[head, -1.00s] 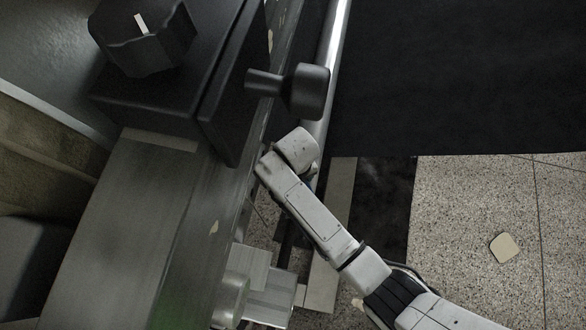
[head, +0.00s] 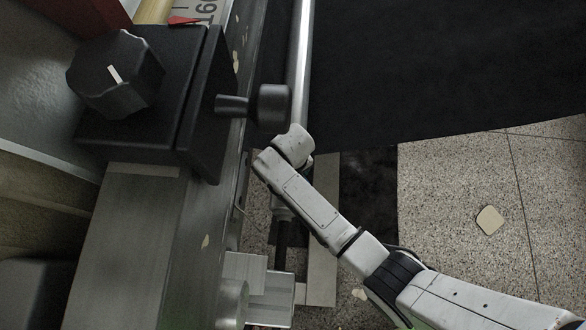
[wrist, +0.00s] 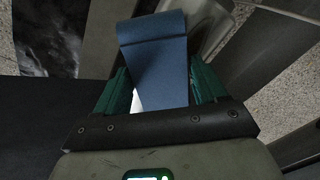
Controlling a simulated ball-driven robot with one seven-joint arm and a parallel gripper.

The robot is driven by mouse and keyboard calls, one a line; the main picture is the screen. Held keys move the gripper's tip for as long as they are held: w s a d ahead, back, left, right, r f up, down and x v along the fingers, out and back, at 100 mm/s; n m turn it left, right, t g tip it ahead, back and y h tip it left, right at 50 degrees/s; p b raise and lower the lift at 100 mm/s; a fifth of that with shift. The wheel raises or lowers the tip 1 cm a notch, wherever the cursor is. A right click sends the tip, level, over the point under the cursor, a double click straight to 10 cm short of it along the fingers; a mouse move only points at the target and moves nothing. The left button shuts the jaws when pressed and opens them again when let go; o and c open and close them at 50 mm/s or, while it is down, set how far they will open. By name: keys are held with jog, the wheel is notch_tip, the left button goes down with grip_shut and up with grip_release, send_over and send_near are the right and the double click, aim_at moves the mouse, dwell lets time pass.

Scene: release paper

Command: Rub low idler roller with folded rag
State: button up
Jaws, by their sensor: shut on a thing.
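A blue folded rag (wrist: 158,60) shows in the wrist view, between the two green fingers of my gripper (wrist: 160,80). My gripper is shut on it, and its far end sticks out past the fingertips. In the head view my arm's wrist hides the gripper and the rag. A shiny metal roller (head: 301,60) runs along the left edge of the dark sheet in the head view, and its lower end passes behind my wrist. I cannot tell whether the rag touches a roller.
A machine frame (head: 135,240) fills the left side, with a black knob (head: 116,73) and a black handle (head: 270,105) jutting out above my wrist. A dark sheet (head: 430,70) spreads at upper right. Speckled floor (head: 450,200) with a pale scrap (head: 490,220) lies open at right.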

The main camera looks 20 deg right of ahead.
jog(key=shift+w+a, duration=0.25)
jog(key=shift+a, duration=0.35)
jog(key=shift+w+a, duration=0.2)
jog(key=shift+a, duration=0.45)
jog(key=shift+w+a, duration=0.25)
jog(key=shift+a, duration=0.35)
jog(key=shift+w+d+f+b, duration=0.1)
jog(key=shift+w+d+b, duration=0.2)
jog(key=shift+w, duration=0.2)
jog(key=shift+w+d+f+b, duration=0.1)
jog(key=shift+w+d+b, duration=0.05)
jog(key=shift+w+b, duration=0.3)
jog(key=shift+s+d+r+p, duration=0.1)
jog(key=shift+s+d+p, duration=0.1)
jog(key=shift+d+p, duration=0.35)
jog(key=shift+s+d+r+p, duration=0.1)
jog(key=shift+s+d+p, duration=0.1)
jog(key=shift+d+p, duration=0.3)
jog(key=shift+s+d+f+p, duration=0.1)
jog(key=shift+s+d+p, duration=0.15)
jog(key=shift+d, duration=0.2)
jog(key=shift+s+d+p, duration=0.1)
jog(key=shift+d+p, duration=0.2)
jog(key=shift+d, duration=0.15)
notch_tip(320, 180, up, 6)
jog(key=p, duration=0.6)
jog(key=shift+w, duration=0.1)
